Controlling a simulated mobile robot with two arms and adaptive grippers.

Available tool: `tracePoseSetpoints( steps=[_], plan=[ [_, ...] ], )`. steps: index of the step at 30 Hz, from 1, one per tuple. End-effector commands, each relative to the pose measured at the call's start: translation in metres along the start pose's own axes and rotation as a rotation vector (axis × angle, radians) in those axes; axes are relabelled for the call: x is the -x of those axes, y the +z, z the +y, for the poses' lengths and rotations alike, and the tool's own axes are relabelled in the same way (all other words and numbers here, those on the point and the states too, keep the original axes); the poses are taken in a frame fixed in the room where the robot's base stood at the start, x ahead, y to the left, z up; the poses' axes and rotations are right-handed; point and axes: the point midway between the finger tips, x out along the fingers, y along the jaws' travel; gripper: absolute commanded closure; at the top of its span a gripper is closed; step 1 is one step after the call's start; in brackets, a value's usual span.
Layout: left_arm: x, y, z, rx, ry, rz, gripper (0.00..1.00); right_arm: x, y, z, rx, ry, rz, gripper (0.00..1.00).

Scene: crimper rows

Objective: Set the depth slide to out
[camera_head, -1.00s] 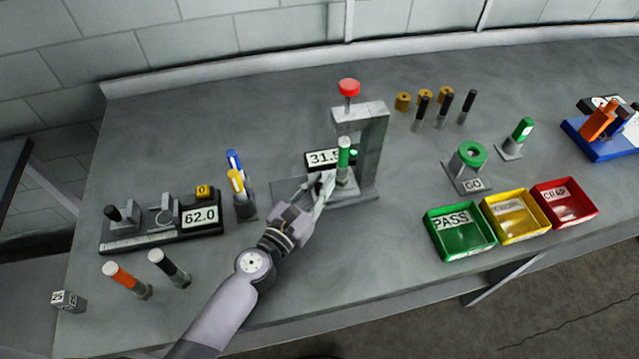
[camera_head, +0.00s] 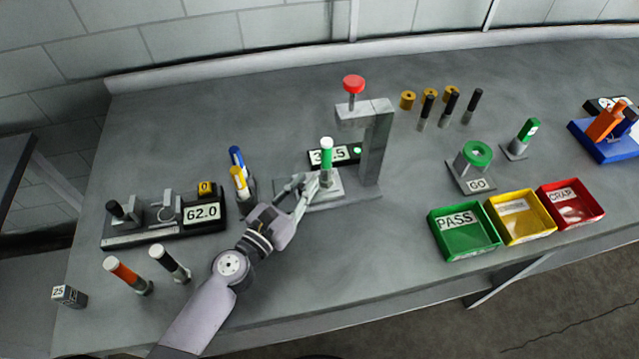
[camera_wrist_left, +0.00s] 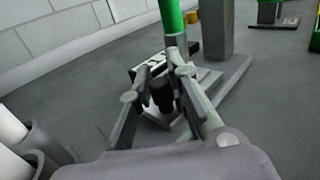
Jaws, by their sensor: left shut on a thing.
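The depth slide (camera_head: 332,187) is a small grey block on the base of the grey press (camera_head: 376,150). A green cylinder with a white top (camera_head: 327,160) stands upright on it, left of the press column and clear of the overhead arm. My left gripper (camera_head: 313,184) is shut on the slide's dark knob (camera_wrist_left: 162,95), which shows between the fingers in the left wrist view. The fingers partly hide the slide's near left side. My right gripper is not in view.
A display (camera_head: 322,156) stands behind the cylinder, partly covered. A gauge reading 62.0 (camera_head: 201,212) lies farther left.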

Motion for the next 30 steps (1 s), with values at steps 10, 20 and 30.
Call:
tracePoseSetpoints(
  steps=[10,20,30],
  plan=[
    [0.032,-0.002,0.031,-0.005,0.001,0.003,1.0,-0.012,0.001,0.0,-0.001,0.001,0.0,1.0],
    [0.033,-0.001,0.034,-0.005,0.004,0.004,1.0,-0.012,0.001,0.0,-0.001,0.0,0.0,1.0],
    [0.033,-0.001,0.033,-0.003,0.003,0.002,0.63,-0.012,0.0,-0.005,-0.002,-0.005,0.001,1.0]
  ],
)
